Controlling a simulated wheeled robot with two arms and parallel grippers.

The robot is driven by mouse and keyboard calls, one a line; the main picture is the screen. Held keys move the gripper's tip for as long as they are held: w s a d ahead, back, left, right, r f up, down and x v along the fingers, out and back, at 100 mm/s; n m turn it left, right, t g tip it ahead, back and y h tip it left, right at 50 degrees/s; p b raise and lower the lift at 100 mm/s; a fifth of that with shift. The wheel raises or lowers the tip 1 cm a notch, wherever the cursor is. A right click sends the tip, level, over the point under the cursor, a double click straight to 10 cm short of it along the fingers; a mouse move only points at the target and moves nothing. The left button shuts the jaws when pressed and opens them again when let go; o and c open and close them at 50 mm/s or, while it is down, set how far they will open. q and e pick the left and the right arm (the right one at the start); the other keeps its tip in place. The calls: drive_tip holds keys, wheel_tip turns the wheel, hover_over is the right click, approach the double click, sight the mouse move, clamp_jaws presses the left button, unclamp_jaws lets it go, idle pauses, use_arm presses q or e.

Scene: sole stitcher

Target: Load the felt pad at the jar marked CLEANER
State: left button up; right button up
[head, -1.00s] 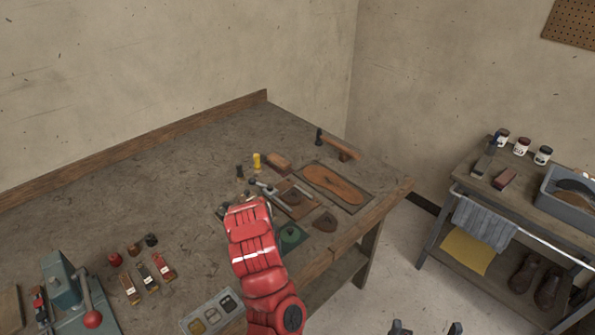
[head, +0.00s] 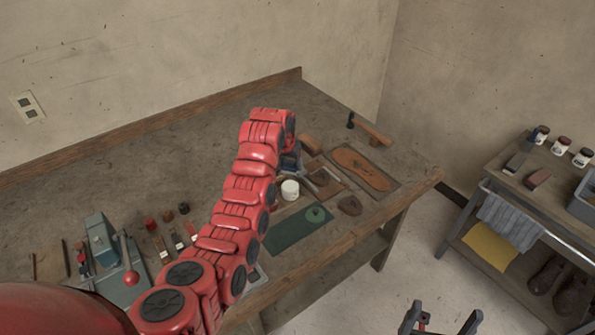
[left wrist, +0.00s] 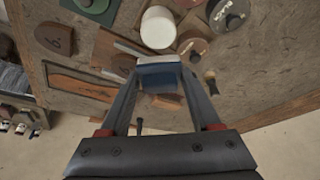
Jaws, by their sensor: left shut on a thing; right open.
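My left gripper (left wrist: 160,78) is shut on a small blue block with a pale top face (left wrist: 165,72), which looks like the felt pad. In the head view the hand is over the back of the bench, and the block is mostly hidden by my red arm. A white jar (head: 290,189) stands upright on the bench just in front of the hand. It also shows in the left wrist view (left wrist: 158,27), apart from the block. No lettering on it can be read. My right gripper (head: 440,322) is open and empty at the bottom edge, off the bench.
A green mat (head: 285,235) with a round green piece lies in front of the jar. A sole on a board (head: 362,168), a hammer (head: 372,130) and round tins (left wrist: 230,15) are close by. Several small jars (head: 561,145) stand on the side cart.

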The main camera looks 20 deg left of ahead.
sight(291, 183)
use_arm(q)
drive_tip(key=shift+f, duration=2.9)
drive_tip(key=shift+f, duration=0.6)
drive_tip(key=shift+r, duration=0.1)
drive_tip(key=shift+r, duration=3.4)
